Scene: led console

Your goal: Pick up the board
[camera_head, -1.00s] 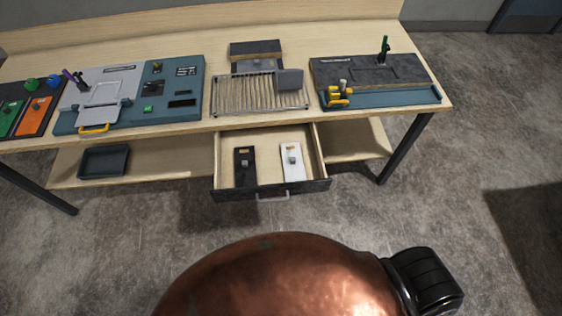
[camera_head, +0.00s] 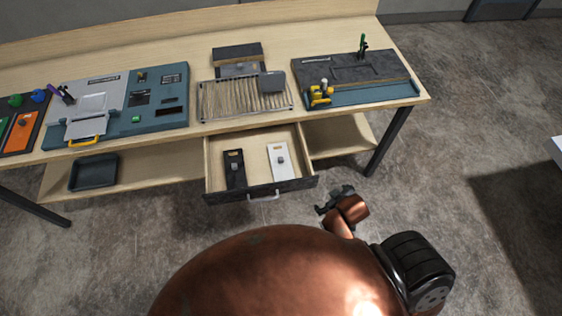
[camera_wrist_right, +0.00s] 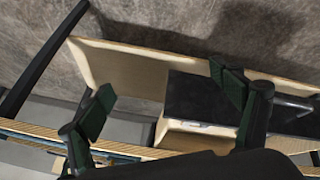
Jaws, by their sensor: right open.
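A black board (camera_head: 234,170) and a white board (camera_head: 281,160) lie side by side in the open drawer (camera_head: 208,180) under the workbench. Each has a small raised part on its face. My right gripper (camera_head: 334,200) is just right of the drawer's front corner, apart from both boards. In the right wrist view my right gripper (camera_wrist_right: 163,84) has its two fingers spread with nothing between them. My left gripper is not in view.
The drawer front has a metal handle (camera_head: 264,198). The bench top holds a grey and teal console panel (camera_head: 165,119), a slatted rack (camera_head: 240,114) and a dark panel (camera_head: 372,92). A dark tray (camera_head: 94,174) sits on the lower shelf. A table leg (camera_head: 388,141) stands right of the drawer.

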